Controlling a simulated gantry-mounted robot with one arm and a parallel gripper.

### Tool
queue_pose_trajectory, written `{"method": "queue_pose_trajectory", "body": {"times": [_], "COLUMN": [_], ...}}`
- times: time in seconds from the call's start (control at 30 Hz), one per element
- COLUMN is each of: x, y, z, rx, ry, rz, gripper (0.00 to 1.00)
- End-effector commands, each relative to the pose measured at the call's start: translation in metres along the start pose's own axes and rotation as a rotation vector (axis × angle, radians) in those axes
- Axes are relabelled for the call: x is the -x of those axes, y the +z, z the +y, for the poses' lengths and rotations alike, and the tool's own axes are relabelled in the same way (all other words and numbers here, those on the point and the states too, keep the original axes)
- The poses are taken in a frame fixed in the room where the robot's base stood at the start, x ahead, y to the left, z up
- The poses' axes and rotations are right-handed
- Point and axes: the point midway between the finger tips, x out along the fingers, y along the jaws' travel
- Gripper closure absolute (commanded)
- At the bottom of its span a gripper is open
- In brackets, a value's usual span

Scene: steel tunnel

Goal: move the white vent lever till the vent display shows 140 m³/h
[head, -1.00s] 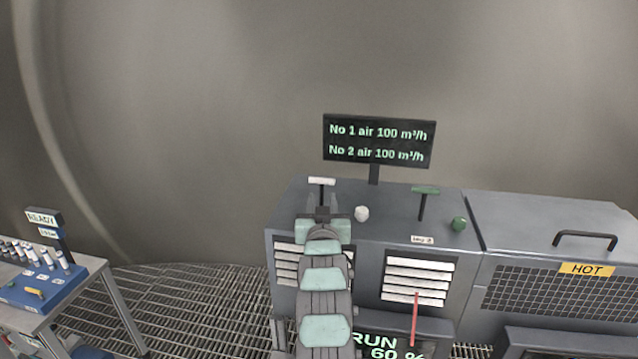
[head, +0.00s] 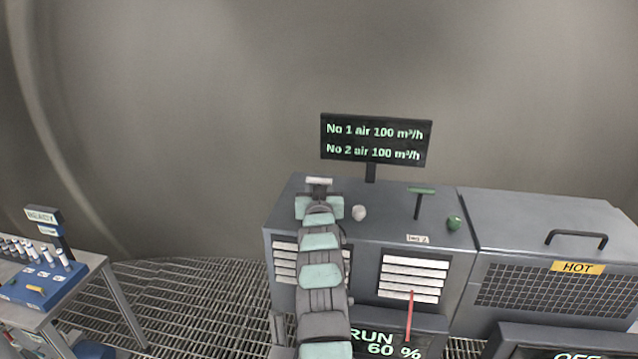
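The white vent lever (head: 319,181) stands on the left part of the grey cabinet top; only its white crossbar shows clearly, as my arm hides the stem. The vent display (head: 376,140) behind it reads "No 1 air 100 m³/h" and "No 2 air 100 m³/h". My gripper (head: 319,189) is right at the lever, just below its crossbar in the picture. My arm hides the fingers, so I cannot tell whether they are open, shut or touching the lever.
A green lever (head: 420,191), a white knob (head: 359,213) and a green knob (head: 454,223) are on the cabinet top (head: 390,225). A red rod (head: 410,315) stands in front. A box labelled HOT (head: 560,225) is at right, a bench (head: 85,275) at left.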

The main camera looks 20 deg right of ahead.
Motion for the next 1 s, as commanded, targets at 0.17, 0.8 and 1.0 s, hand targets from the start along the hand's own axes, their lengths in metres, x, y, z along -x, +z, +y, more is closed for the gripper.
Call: {"method": "queue_pose_trajectory", "body": {"times": [0.17, 0.8, 1.0], "x": [-0.0004, -0.0003, -0.0002], "y": [0.0002, 0.0004, 0.0006], "z": [-0.0001, 0.0000, 0.0000], "rx": [0.000, 0.000, 0.000], "ry": [0.000, 0.000, 0.000], "rz": [0.000, 0.000, 0.000], "gripper": [0.67, 1.00, 1.00]}}
